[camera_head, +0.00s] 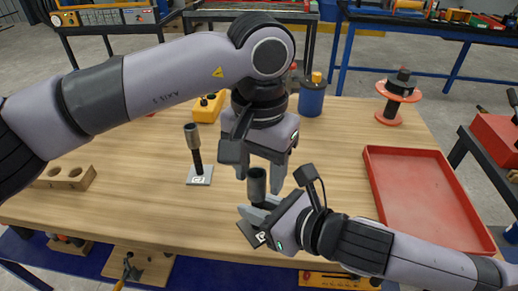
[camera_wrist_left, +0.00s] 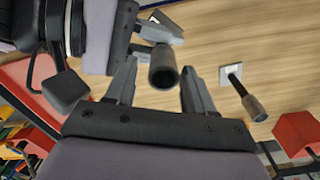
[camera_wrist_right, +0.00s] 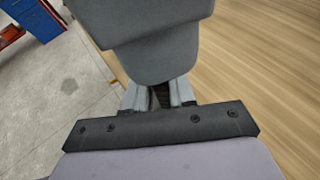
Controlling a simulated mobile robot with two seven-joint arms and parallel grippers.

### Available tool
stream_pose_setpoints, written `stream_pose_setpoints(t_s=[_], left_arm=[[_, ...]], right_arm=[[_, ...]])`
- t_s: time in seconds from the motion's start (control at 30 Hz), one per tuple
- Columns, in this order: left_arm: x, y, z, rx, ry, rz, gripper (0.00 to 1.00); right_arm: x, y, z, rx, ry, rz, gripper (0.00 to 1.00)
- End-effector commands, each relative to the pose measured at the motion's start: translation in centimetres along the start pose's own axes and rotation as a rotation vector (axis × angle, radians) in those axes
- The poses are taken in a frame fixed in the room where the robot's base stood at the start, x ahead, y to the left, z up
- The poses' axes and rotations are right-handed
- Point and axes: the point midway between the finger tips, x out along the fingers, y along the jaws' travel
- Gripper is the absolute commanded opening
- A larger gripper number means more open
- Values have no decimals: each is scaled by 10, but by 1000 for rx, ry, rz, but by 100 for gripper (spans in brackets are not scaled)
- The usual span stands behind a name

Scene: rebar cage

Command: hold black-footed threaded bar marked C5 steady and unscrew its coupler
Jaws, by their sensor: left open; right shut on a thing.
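The black-footed bar stands upright near the table's front edge; its dark foot (camera_head: 250,235) carries a label I cannot read clearly. Its grey cylindrical coupler (camera_head: 257,182) sits on top and also shows as an open tube in the left wrist view (camera_wrist_left: 164,72). My left gripper (camera_head: 259,172) is open above, with its fingers on either side of the coupler and gaps visible in the left wrist view. My right gripper (camera_head: 259,206) is shut on the bar below the coupler; the dark threaded bar (camera_wrist_right: 161,96) shows between its fingers.
A second coupler-topped bar (camera_head: 196,158) stands on a light foot to the left. A red tray (camera_head: 425,195) lies at right. A blue container (camera_head: 312,98), a yellow item (camera_head: 207,108) and an orange spool (camera_head: 399,90) stand behind. A wooden block with holes (camera_head: 66,178) lies at left.

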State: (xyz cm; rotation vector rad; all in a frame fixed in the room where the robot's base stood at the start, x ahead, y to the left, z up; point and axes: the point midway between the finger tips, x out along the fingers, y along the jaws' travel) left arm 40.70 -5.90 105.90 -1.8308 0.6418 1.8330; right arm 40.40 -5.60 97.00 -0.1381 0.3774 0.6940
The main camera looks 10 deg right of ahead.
Motion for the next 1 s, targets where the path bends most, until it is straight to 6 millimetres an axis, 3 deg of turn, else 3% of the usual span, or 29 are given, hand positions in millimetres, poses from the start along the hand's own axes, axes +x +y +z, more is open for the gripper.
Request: stream_pose_setpoints(t_s=[0.2,0.53,0.57,0.7,0.77,0.8,0.83,0.87,1.0], left_arm=[[22,0,0,-2,0,1,53],[26,0,0,-2,1,1,53],[26,0,0,-2,0,1,47],[26,0,0,-2,1,2,1],[26,0,0,-1,1,2,0],[26,1,0,0,1,3,43],[26,1,0,0,1,2,53],[26,1,0,0,1,2,59],[26,0,0,-1,1,2,59]], right_arm=[[-1,0,3,-2,-8,1,0],[-1,0,3,-2,-8,1,0],[-1,0,3,-2,-8,1,0],[0,0,3,-2,-8,1,0],[0,0,3,-2,-8,1,0],[0,0,3,-2,-8,1,0],[0,0,3,-2,-8,1,0],[0,0,3,-2,-8,1,0],[0,0,3,-2,-8,1,0]])
